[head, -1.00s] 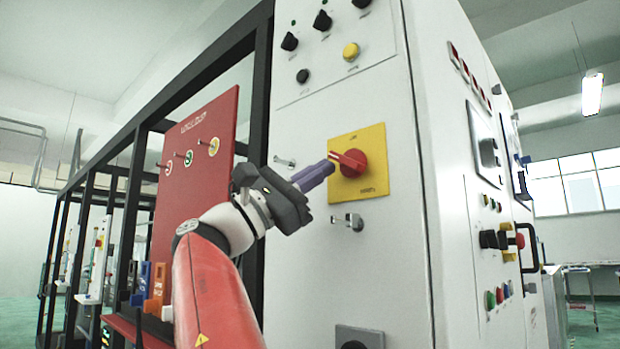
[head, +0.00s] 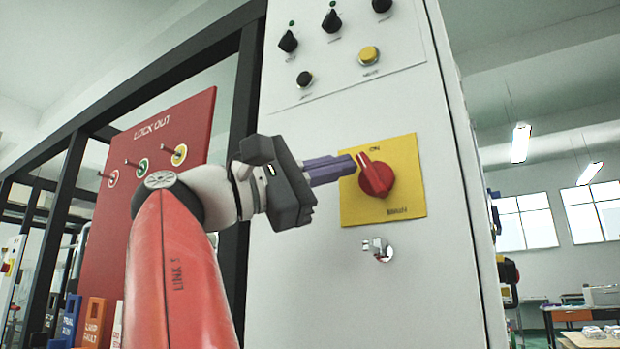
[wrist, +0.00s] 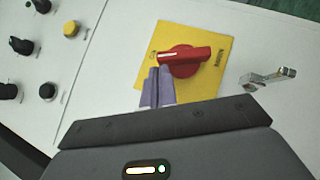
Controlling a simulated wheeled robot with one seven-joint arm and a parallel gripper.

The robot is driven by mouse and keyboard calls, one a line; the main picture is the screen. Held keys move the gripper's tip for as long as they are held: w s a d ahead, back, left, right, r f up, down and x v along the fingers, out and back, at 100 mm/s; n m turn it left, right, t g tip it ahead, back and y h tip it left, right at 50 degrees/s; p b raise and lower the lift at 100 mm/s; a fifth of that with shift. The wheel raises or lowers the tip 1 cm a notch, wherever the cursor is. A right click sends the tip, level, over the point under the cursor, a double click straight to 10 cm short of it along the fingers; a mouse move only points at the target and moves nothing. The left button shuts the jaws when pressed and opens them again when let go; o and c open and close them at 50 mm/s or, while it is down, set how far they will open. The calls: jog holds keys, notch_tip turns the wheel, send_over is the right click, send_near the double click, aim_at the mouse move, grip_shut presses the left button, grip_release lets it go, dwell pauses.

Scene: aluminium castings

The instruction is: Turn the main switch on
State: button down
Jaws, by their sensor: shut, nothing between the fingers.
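The main switch is a red rotary handle (head: 376,178) on a yellow plate (head: 405,205) marked ON at the top and MAIN at the bottom. The handle points up and slightly left, its tip close to the ON mark. In the wrist view the handle (wrist: 187,60) lies lengthwise between the two labels, its tip at the ON end. My gripper (head: 352,166) is shut and empty, its purple fingers coming from the left. The fingertips (wrist: 160,72) are right beside the handle's ON end; I cannot tell whether they touch it.
A metal hasp (head: 377,249) sticks out below the yellow plate. Black knobs and a yellow button (head: 369,56) are on the panel above. A red lock-out board (head: 165,130) with pegs stands to the left, behind my arm.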

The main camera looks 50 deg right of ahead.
jog(key=shift+s+r+p, duration=0.25)
jog(key=shift+r+p, duration=0.15)
jog(key=shift+r, duration=0.2)
jog(key=shift+s+r, duration=0.1)
jog(key=shift+r, duration=0.05)
dwell(0.5)
